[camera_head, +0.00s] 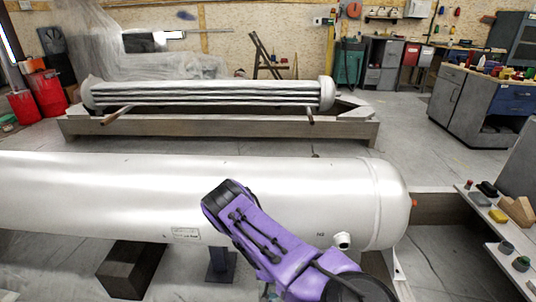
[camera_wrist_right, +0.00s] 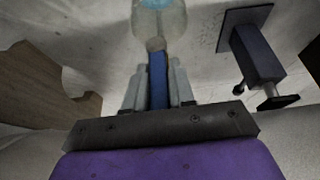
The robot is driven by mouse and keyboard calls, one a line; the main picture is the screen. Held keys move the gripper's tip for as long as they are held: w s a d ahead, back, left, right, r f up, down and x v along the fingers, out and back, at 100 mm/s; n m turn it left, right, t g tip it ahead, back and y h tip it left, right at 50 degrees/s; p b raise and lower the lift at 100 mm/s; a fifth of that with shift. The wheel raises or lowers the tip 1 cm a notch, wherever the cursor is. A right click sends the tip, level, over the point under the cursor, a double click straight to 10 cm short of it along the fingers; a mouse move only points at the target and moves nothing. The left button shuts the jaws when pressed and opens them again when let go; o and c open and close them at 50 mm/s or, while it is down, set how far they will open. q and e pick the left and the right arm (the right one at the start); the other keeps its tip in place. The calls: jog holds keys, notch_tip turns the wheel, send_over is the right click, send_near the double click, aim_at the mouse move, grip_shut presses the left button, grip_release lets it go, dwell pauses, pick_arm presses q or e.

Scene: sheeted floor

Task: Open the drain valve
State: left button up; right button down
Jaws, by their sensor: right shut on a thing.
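The drain valve's blue lever (camera_wrist_right: 158,92) shows in the right wrist view, pointing up the picture towards a small greyish round end (camera_wrist_right: 155,45). My right gripper (camera_wrist_right: 157,78) is shut on the lever, with one grey finger on each side of it. The valve body is not clearly visible. In the head view my purple right arm reaches across the front of the large white tank (camera_head: 290,190), and the gripper and valve are hidden there. My left gripper is in neither view.
A translucent container with pale blue in it (camera_wrist_right: 170,18) lies beyond the lever. A dark support stand (camera_wrist_right: 258,50) is to the right, and a wooden block (camera_wrist_right: 40,85) is to the left. A bench with small items (camera_head: 500,250) stands right of the tank.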

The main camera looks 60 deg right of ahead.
jog(key=shift+s, duration=0.1)
jog(key=c, duration=1)
grip_release()
jog(key=shift+c, duration=0.2)
jog(key=p+v, duration=0.3)
jog(key=v, duration=0.7)
jog(key=shift+r, duration=0.25)
